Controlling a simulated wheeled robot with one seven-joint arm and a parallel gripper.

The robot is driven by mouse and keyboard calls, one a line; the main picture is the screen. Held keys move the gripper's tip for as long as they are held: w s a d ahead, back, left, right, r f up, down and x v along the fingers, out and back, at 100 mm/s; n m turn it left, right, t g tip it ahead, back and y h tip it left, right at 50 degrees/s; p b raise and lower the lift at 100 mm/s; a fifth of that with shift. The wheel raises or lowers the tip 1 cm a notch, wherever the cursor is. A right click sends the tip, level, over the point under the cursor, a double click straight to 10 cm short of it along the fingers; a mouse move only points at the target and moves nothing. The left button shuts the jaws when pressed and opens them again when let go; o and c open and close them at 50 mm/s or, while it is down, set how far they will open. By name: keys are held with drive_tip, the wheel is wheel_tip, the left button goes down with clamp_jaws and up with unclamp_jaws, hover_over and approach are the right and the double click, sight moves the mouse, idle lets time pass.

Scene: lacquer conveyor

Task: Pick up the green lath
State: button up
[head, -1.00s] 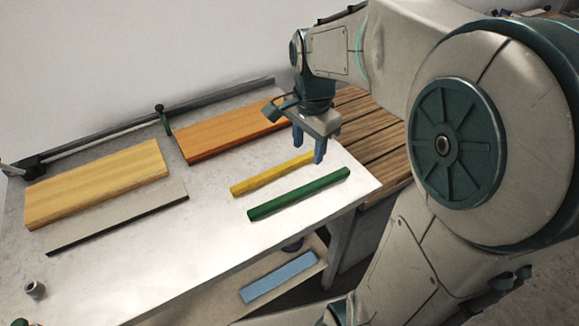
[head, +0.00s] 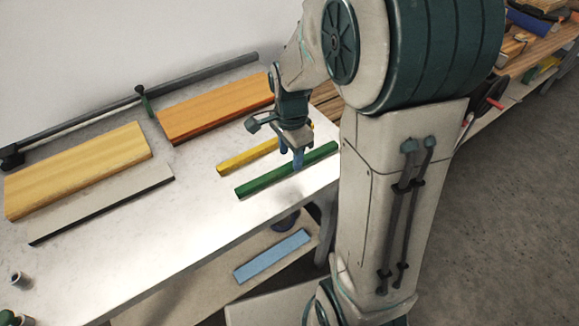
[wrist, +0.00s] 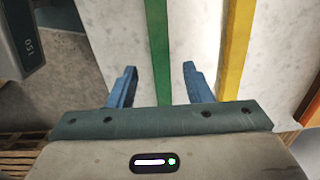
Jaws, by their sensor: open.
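The green lath (head: 270,177) lies flat on the pale worktable, near its front right edge. In the wrist view the green lath (wrist: 157,45) runs up and down, and its near part comes down between my two blue fingers. My gripper (head: 291,163) is over the lath's right half; in the wrist view the gripper (wrist: 157,80) is open, with one finger on each side of the lath and gaps to both. Nothing is held. The exact height of the fingertips over the table is hard to tell.
A yellow lath (head: 248,157) lies beside the green one, and close to the right finger in the wrist view (wrist: 235,45). An orange board (head: 215,108) and a pale wooden board (head: 75,168) lie behind and left. A blue strip (head: 272,256) is on the lower shelf.

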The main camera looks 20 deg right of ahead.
sight(290, 165)
wheel_tip(290, 165, down, 3)
drive_tip(key=shift+f, duration=0.15)
drive_tip(key=shift+c, duration=0.3)
clamp_jaws()
